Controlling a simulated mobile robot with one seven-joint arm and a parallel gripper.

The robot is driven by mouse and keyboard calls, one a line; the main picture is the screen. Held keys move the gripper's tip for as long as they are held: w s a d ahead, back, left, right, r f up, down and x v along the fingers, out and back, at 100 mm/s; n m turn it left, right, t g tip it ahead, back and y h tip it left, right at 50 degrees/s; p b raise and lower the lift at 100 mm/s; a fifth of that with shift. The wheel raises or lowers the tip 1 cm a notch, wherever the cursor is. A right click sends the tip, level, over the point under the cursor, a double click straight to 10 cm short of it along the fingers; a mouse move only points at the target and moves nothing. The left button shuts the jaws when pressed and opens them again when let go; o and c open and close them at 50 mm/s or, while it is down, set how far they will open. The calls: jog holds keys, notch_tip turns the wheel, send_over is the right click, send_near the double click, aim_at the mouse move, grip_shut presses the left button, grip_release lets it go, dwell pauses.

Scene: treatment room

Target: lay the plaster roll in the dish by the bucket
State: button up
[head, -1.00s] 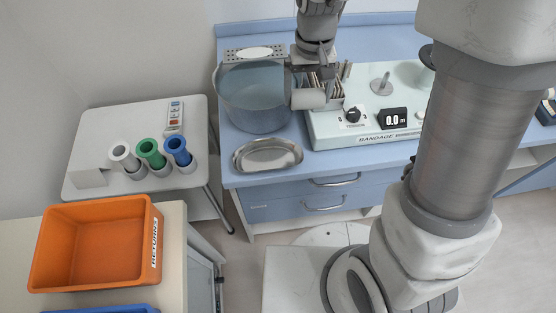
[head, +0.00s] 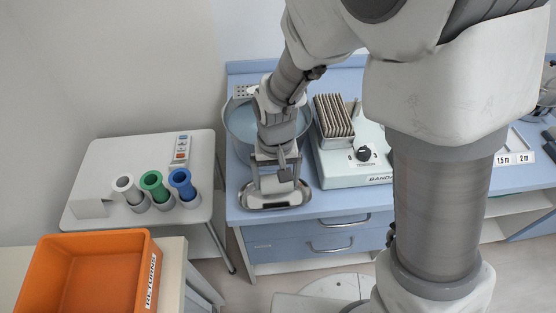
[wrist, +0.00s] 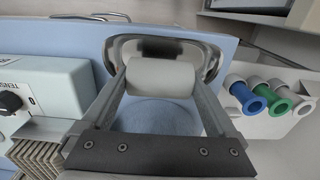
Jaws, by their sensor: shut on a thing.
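The white plaster roll (wrist: 160,78) is held crosswise between the two fingers of my gripper (wrist: 161,76) in the wrist view. In the head view my gripper (head: 277,186) points down over the steel dish (head: 276,207), with the roll (head: 272,184) partly hidden by the fingers. The dish's rim (wrist: 165,37) shows beyond the roll in the wrist view. I cannot tell whether the roll touches the dish. The bucket (head: 239,124) stands just behind the dish, partly covered by my arm.
The bandage machine (head: 340,168) with its grey rack stands right of the bucket. Left is a white side table (head: 92,180) with white, green and blue rolls (head: 153,182) in holders. An orange returns bin (head: 85,275) is at front left. The blue counter's front edge is close to the dish.

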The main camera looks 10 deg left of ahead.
aim_at(275, 189)
jog(key=shift+a+f, duration=0.2)
jog(key=shift+f, duration=1.95)
jog(key=shift+f, duration=0.1)
jog(key=shift+f+b, duration=0.15)
jog(key=shift+b, duration=0.2)
jog(key=o, duration=1.1)
jog(key=shift+r, duration=0.2)
